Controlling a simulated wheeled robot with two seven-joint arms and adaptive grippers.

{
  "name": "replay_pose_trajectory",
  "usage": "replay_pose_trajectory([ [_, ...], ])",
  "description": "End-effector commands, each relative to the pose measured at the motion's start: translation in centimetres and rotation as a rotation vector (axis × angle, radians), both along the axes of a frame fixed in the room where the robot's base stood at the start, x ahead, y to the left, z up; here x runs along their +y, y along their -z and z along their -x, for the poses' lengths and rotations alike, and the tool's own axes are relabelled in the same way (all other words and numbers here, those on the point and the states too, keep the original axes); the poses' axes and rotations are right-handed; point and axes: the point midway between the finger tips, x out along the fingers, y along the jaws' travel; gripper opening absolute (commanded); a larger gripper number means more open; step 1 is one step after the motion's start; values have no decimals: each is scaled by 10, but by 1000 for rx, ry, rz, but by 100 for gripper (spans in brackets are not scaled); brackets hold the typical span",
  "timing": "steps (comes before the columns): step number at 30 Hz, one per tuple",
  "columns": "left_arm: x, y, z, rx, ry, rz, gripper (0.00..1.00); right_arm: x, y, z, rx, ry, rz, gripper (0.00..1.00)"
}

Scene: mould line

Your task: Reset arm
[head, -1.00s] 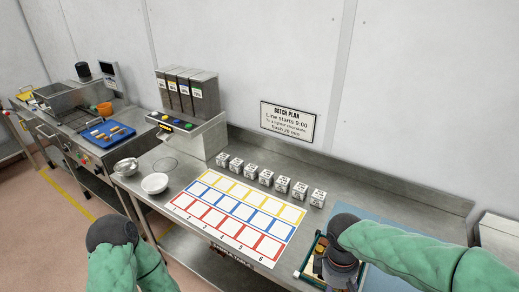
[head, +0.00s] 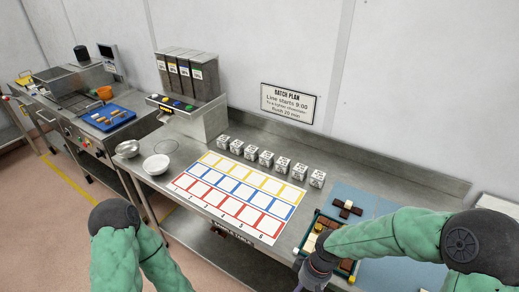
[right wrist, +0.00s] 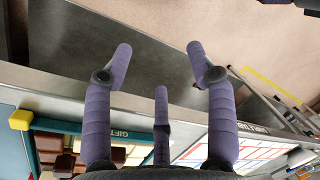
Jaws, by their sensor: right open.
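My right gripper (head: 312,274) hangs at the front edge of the steel bench, beside the gift box; the arm partly covers that box. In the right wrist view my right gripper (right wrist: 158,55) has its purple fingers spread with nothing between them, over the bench edge and floor. My left arm shows at the lower left of the head view as green sleeve and dark joint; its gripper is not visible.
A green box (head: 317,228) of chocolates stands on the bench, with loose dark pieces (head: 347,208) on a blue mat (head: 385,205) behind.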

Motion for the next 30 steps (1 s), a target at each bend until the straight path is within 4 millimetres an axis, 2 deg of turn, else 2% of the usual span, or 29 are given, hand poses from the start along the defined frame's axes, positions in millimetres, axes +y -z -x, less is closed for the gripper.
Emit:
replay_pose_trajectory([
  [1, 0, 3, 0, 0, 0, 0, 44, 5, 20, 5, 19, 43, -23, 57],
  [6, 0, 8, 0, 0, 0, 0, 44, 22, 72, 14, 39, 197, -89, 57],
  [15, 0, 16, 0, 0, 0, 0, 44, 36, 154, 42, 70, 500, -140, 57],
  [18, 0, 18, 0, 0, 0, 0, 44, 37, 175, 53, 73, 588, -140, 57],
  [24, 0, 21, 0, 0, 0, 0, 44, 35, 198, 67, 73, 698, -129, 57],
  [30, 0, 21, 0, 0, 0, 0, 44, 35, 198, 67, 73, 698, -129, 57],
])
